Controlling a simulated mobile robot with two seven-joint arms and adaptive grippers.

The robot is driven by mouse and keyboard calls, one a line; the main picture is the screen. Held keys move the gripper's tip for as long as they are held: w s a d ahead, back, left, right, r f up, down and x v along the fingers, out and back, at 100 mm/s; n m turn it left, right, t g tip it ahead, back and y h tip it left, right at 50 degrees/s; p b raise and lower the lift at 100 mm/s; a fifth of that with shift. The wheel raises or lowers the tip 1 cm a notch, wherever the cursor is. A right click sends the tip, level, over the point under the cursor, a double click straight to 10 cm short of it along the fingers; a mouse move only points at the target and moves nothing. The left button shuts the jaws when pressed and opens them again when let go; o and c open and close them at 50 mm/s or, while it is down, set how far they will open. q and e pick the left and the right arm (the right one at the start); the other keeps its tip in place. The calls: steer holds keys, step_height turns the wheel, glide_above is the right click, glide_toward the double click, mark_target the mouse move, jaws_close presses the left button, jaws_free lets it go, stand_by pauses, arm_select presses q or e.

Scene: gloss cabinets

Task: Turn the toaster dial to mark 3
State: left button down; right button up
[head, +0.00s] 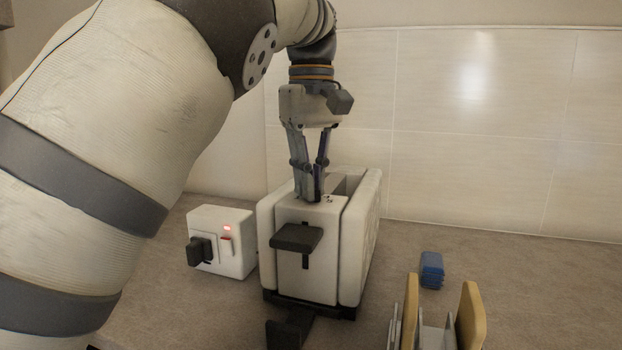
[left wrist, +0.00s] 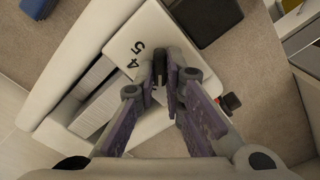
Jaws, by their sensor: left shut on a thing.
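The white toaster (head: 350,235) stands on the counter with its black lever (head: 297,237) on the front face. My left gripper (head: 311,199) points down onto the front part of the toaster's top. In the left wrist view, its fingers (left wrist: 166,80) are closed on the small dark dial (left wrist: 160,72). The printed marks 4 and 5 show beside the dial on the toaster's white top (left wrist: 150,35). The fingers hide most of the dial and other marks, so I cannot tell where it points. My right gripper is not in view.
A white box (head: 236,262) with a red light and a black plug stands left of the toaster. A blue block (head: 431,270) lies to the right. A rack with tan upright slices (head: 470,315) is at the lower right. A dark piece (head: 290,330) lies in front.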

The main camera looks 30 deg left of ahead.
arm_select(q)
steer(key=shift+m, duration=0.3)
steer(key=m, duration=0.4)
steer(key=shift+w+d, duration=0.1)
steer(key=shift+m, duration=2.4)
steer(key=c, duration=1.7)
jaws_free()
